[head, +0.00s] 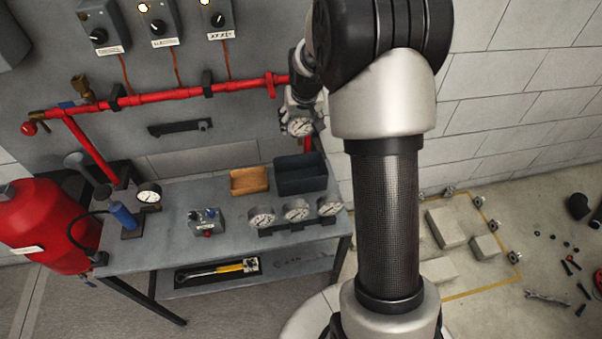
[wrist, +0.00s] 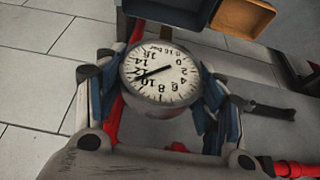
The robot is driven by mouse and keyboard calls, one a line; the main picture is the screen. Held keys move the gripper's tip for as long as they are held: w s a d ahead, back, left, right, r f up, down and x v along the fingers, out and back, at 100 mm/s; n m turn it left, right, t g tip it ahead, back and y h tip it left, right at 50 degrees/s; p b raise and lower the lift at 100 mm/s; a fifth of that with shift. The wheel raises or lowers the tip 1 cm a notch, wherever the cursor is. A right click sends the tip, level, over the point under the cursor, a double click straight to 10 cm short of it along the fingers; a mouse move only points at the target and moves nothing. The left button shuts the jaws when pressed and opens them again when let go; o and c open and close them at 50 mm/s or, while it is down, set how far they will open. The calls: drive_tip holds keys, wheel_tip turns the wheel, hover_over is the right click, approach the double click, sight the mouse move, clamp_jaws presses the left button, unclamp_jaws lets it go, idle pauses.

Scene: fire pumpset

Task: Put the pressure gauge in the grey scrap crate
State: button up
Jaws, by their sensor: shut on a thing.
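My gripper (head: 297,112) is shut on a pressure gauge (head: 299,127) and holds it up in front of the panel near the right end of the red pipe. In the wrist view the gauge (wrist: 160,75) has a round white dial and sits between the two blue-padded fingers. A dark grey crate (head: 301,184), likely the scrap crate, stands on the bench below the held gauge. Its grey wall (wrist: 172,10) shows at the top of the wrist view. The part of the crate's inside that shows in the head view looks empty.
A wooden tray (head: 249,181) stands left of the crate. Several gauges (head: 296,210) sit in a rack at the bench's front. A gauge on a stand (head: 149,195) and a red extinguisher (head: 45,225) are at the left. The red pipe (head: 185,95) runs along the panel.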

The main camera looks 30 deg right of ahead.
wheel_tip(320, 180, down, 18)
drive_tip(key=b, duration=0.4)
drive_tip(key=shift+b, duration=0.3)
drive_tip(key=shift+f, duration=0.15)
drive_tip(key=o, duration=1.2)
